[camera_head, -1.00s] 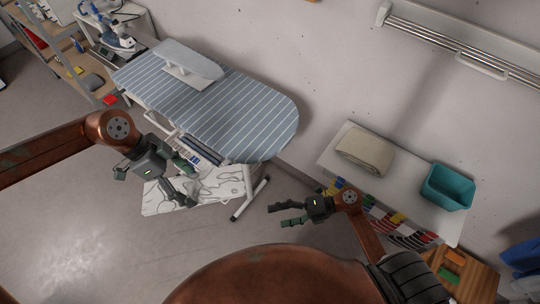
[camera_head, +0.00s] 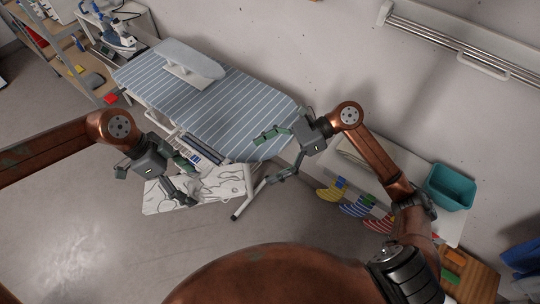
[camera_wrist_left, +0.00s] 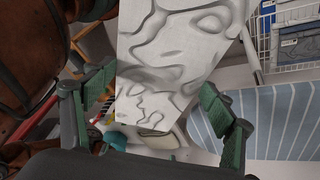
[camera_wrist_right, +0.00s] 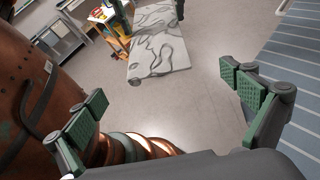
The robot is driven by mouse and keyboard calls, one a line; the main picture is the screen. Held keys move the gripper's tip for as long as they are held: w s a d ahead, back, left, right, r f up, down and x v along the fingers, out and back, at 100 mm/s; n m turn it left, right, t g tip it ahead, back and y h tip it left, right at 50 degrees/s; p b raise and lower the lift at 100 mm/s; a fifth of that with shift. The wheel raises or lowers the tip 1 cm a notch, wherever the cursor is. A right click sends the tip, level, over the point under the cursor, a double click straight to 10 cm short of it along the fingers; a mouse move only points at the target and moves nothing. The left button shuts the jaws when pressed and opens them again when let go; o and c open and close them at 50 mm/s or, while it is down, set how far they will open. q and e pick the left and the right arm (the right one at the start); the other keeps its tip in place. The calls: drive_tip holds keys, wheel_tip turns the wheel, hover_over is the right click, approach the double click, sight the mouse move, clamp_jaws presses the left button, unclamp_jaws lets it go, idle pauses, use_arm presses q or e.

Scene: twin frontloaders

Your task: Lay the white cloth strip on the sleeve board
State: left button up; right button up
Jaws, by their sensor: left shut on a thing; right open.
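The white cloth strip (camera_head: 215,190) with grey wavy lines is held out in front of the ironing board, above the floor. My left gripper (camera_head: 187,180) is shut on it. In the left wrist view the strip (camera_wrist_left: 170,60) runs between the fingers; it also shows in the right wrist view (camera_wrist_right: 160,45). The sleeve board (camera_head: 190,60), small and pale blue-grey on a white stand, stands on the ironing board's far part, away from both grippers. My right gripper (camera_head: 275,156) is open and empty by the ironing board's rounded right end, right of the strip.
The blue striped ironing board (camera_head: 225,105) is bare right of the sleeve board. A white table at right holds a teal bin (camera_head: 450,187) and a beige folded cloth, partly hidden by my right arm. A shelf unit (camera_head: 75,60) stands at left.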

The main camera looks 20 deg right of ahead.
sight(231, 177)
drive_tip(key=x, duration=1)
drive_tip(key=shift+c, duration=0.5)
use_arm(q)
drive_tip(key=shift+s, duration=0.1)
use_arm(e)
drive_tip(key=shift+w+d, duration=0.1)
drive_tip(key=c, duration=1.1)
use_arm(q)
drive_tip(key=o, duration=0.8)
drive_tip(key=shift+d, duration=0.1)
drive_tip(key=o, duration=0.3)
